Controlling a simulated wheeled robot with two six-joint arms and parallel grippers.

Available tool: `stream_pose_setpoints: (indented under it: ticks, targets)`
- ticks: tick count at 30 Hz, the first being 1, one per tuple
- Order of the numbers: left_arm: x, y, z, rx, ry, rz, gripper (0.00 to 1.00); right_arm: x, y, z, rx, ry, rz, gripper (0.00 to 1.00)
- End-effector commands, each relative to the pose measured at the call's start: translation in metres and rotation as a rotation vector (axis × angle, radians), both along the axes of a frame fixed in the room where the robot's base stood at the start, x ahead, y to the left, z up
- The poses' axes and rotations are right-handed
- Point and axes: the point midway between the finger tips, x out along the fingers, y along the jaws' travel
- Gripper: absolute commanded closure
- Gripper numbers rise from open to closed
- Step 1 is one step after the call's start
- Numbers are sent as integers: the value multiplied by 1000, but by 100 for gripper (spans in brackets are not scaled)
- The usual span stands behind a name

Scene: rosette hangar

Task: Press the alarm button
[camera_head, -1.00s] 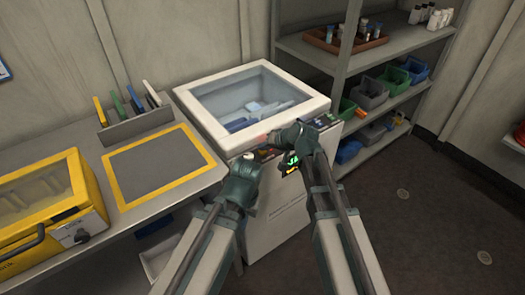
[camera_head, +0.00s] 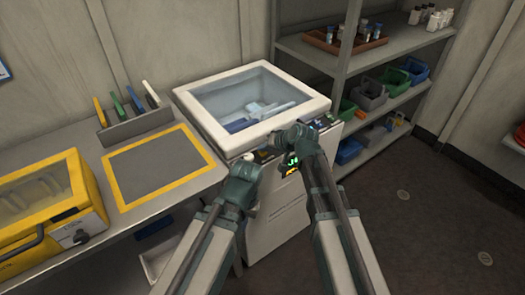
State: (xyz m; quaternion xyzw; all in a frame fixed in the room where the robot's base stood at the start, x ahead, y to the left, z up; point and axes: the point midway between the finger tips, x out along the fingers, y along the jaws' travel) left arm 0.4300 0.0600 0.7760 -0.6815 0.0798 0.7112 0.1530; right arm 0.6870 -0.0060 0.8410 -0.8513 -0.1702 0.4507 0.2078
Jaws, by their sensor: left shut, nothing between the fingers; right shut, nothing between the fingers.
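A white chest unit (camera_head: 285,215) with a glass-topped lid (camera_head: 235,95) stands in the middle. Its dark control strip (camera_head: 328,120) runs along the front edge, partly behind my grippers. A small display (camera_head: 290,168) with green and yellow marks shows just below my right gripper. I cannot make out the alarm button for certain. My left gripper (camera_head: 247,160) is shut and empty at the left part of the front edge. My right gripper (camera_head: 288,137) is shut and empty over the middle of the strip. I cannot tell whether either touches it.
A grey bench with a yellow-framed mat (camera_head: 205,150), a yellow case (camera_head: 45,215) and a rack of coloured panels (camera_head: 135,125) stands at left. A shelf unit (camera_head: 400,50) with bins stands behind at right. The floor (camera_head: 430,225) at right is clear.

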Motion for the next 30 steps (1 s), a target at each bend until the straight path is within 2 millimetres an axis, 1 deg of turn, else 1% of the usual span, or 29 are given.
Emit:
stream_pose_setpoints:
  ticks: [5,13,25,30]
  targets:
    - [0,0,5,0,0,0,100,0,0,5,0,1,1,100]
    - [0,0,19,0,0,0,100,0,0,19,0,0,0,100]
    - [0,0,20,0,0,0,100,0,0,20,0,0,0,100]
    - [0,0,31,0,0,0,100,0,0,31,0,0,0,100]
